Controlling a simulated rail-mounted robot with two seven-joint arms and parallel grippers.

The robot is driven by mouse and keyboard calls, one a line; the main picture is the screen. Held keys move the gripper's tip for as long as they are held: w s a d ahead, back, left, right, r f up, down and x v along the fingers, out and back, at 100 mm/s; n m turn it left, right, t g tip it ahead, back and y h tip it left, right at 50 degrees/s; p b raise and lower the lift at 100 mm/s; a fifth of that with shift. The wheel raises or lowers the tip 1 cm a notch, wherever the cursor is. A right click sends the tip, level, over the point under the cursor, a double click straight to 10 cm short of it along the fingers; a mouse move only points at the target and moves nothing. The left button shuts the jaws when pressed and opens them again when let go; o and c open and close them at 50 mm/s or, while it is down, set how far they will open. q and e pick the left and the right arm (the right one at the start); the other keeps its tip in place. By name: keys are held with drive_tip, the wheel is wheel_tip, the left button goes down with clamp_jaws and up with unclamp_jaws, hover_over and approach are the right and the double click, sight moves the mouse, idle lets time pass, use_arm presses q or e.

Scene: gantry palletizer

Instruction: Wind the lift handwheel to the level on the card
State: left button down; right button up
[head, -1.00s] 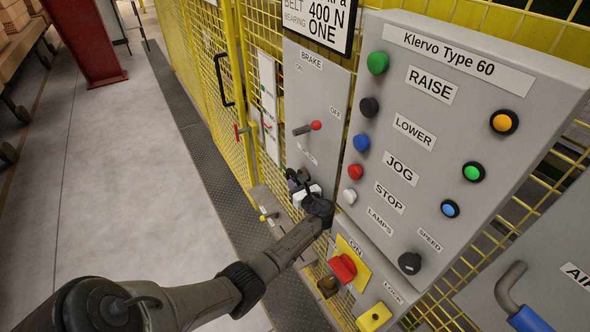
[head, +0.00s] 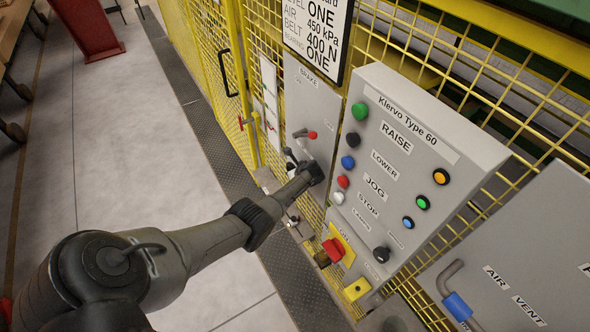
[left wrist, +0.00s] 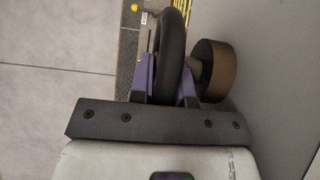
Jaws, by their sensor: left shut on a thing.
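The handwheel shows in the left wrist view as a dark rim (left wrist: 172,50) seen nearly edge-on, with a brown round hub (left wrist: 214,70) beside it. My left gripper (left wrist: 167,80) has its purple fingers on either side of the rim and is shut on it. In the head view my left gripper (head: 295,163) is at the lower part of the grey brake panel, and my wrist hides most of the wheel. My right gripper is not in view.
The brake lever (head: 304,134) with a red knob sits just above my gripper. A grey button box (head: 440,150) stands close on the right, with a red switch (head: 334,249) below it. Yellow mesh fence (head: 205,75) lies behind.

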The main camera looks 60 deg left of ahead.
use_arm(q)
drive_tip(key=shift+r+h+p, duration=0.15)
drive_tip(key=shift+h+p, duration=0.3)
drive_tip(key=shift+h, duration=0.05)
drive_tip(key=c, duration=1.1)
unclamp_jaws()
